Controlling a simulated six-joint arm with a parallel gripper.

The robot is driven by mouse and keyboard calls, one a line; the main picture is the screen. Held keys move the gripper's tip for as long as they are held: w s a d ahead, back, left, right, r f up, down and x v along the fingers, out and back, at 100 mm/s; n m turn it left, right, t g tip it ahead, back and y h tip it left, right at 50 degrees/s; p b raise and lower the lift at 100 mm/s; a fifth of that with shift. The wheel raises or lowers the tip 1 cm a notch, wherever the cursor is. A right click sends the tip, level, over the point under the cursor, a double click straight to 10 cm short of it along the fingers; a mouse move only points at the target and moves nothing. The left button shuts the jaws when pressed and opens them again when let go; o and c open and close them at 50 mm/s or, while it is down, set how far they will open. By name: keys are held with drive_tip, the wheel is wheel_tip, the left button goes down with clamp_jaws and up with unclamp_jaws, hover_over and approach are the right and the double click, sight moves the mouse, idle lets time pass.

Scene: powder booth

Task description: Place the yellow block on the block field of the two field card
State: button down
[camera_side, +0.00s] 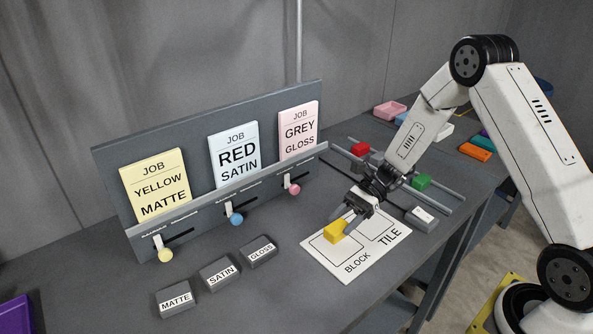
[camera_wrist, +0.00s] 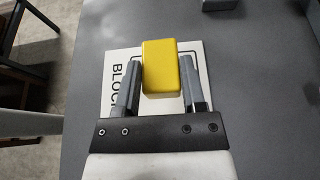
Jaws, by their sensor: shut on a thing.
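The yellow block (camera_side: 334,231) is between the fingers of my gripper (camera_side: 344,222), which is shut on it. In the side view the block is over the field marked BLOCK on the white two field card (camera_side: 347,269), near that field's upper edge. I cannot tell whether it touches the card. In the wrist view the yellow block (camera_wrist: 161,67) sits between both fingers of my gripper (camera_wrist: 160,85) and hides part of the card (camera_wrist: 194,50). The field marked TILE (camera_side: 381,226) is beside it and looks empty.
Blocks labelled MATTE (camera_side: 175,299), SATIN (camera_side: 219,273) and GLOSS (camera_side: 258,251) lie left of the card. A board with job cards (camera_side: 230,155) stands behind.

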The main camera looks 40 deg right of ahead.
drive_tip(key=shift+f, duration=1.4)
drive_tip(key=shift+c, duration=0.9)
unclamp_jaws()
drive_tip(key=shift+f, duration=0.15)
drive_tip(key=shift+r, duration=0.2)
drive_tip(key=v, duration=1.2)
drive_tip(key=shift+d+f, duration=0.1)
